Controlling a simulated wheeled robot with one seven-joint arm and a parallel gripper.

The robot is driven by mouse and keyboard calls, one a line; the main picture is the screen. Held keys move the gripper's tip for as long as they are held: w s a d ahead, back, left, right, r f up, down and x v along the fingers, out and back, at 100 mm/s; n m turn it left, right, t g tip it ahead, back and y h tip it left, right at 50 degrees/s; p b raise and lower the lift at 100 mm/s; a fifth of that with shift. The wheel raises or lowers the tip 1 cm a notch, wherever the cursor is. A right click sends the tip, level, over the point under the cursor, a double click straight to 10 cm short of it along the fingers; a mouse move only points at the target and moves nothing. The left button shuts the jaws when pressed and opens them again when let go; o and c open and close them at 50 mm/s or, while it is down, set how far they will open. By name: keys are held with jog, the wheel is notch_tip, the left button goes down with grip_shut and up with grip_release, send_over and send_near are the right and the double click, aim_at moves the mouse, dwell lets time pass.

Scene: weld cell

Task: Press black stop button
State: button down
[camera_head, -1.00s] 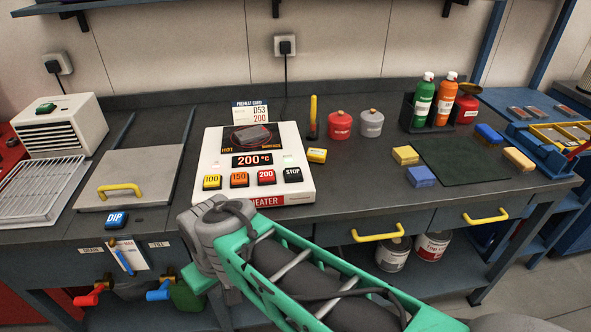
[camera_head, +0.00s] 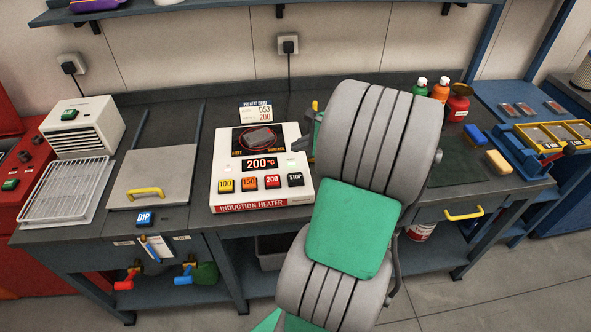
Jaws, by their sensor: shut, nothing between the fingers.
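The black STOP button (camera_head: 295,180) is at the right end of the button row on the white induction heater (camera_head: 221,172). Beside it are the red 200 button (camera_head: 272,182), the orange 150 button (camera_head: 249,184) and the yellow 100 button (camera_head: 226,186). The display (camera_head: 262,164) reads 200°C. A grey block (camera_head: 259,138) lies on the hot surface inside a red ring. My gripper (camera_head: 299,145) shows only as a small grey tip by the heater's right edge, above and apart from the STOP button. It is shut and empty; my arm hides most of it.
A preheat card (camera_head: 262,112) reading D53, 200 stands behind the heater. A blue DIP button (camera_head: 145,219) and a lidded plate with a yellow handle (camera_head: 146,193) are to the left. My arm covers the bench right of the heater, hiding cans and blocks there.

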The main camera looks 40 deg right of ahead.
jog(key=shift+f, duration=0.15)
jog(key=b, duration=0.8)
send_over(298, 178)
notch_tip(298, 178, down, 6)
jog(key=shift+s+f, duration=0.1)
jog(key=shift+f, duration=0.1)
jog(key=shift+a+f, duration=0.1)
jog(key=shift+f, duration=1.05)
jog(key=shift+f, duration=0.1)
dwell(0.4)
jog(key=shift+f, duration=0.3)
jog(key=shift+f, duration=0.55)
dwell(0.5)
jog(key=shift+r, duration=0.1)
jog(key=shift+r+p, duration=0.85)
jog(key=shift+p, duration=0.1)
